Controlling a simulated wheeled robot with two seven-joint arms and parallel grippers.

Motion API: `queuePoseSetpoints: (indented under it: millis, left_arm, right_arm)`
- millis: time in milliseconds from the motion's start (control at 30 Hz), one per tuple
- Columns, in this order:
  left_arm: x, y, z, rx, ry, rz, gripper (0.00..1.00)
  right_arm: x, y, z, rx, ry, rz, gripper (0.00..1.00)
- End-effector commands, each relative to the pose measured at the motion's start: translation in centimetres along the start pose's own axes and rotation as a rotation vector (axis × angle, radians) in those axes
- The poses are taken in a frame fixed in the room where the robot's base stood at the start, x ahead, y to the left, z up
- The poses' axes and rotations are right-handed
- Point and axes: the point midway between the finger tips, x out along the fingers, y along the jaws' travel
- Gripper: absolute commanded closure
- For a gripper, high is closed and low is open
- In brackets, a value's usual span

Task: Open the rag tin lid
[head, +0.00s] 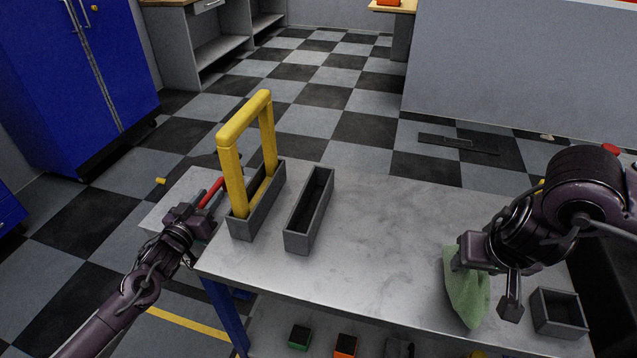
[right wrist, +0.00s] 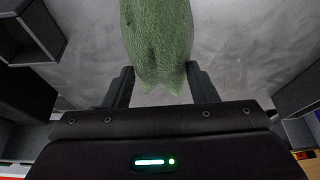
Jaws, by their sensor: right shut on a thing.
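My right gripper (head: 470,255) is shut on a green rag (head: 466,290), which hangs down at the right part of the metal workbench (head: 385,235). In the right wrist view the rag (right wrist: 160,40) sits between the two fingers of my right gripper (right wrist: 160,85). My left gripper (head: 190,217) is at the bench's left edge, beside a grey tray; whether its jaws are open is unclear. A red-handled tool (head: 211,193) lies close to its tip. I cannot make out a rag tin or its lid in either view.
A yellow frame (head: 231,175) stands upright in one narrow grey tray (head: 243,228); another narrow tray (head: 297,240) beside it looks empty. A small open grey box (head: 560,328) sits at the front right. The bench's middle is clear. Blue cabinets (head: 75,75) stand back left.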

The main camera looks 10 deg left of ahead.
Motion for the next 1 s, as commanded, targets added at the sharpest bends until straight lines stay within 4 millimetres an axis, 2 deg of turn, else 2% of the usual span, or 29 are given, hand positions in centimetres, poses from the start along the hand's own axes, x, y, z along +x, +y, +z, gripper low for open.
queuePoseSetpoints:
  millis: [367,667,1000]
  left_arm:
    - [0.46,0.02,0.00,0.000,0.000,0.000,0.62]
    - [0.45,0.05,-0.01,0.000,0.000,0.001,1.00]
    - [0.44,0.08,-0.24,-0.009,-0.001,0.001,1.00]
  right_arm:
    - [-0.01,-0.01,-0.01,0.000,0.000,0.000,0.66]
    - [-0.01,-0.01,-0.01,0.000,0.000,0.000,0.66]
    - [-0.27,-0.01,-0.13,0.000,0.001,0.000,0.66]
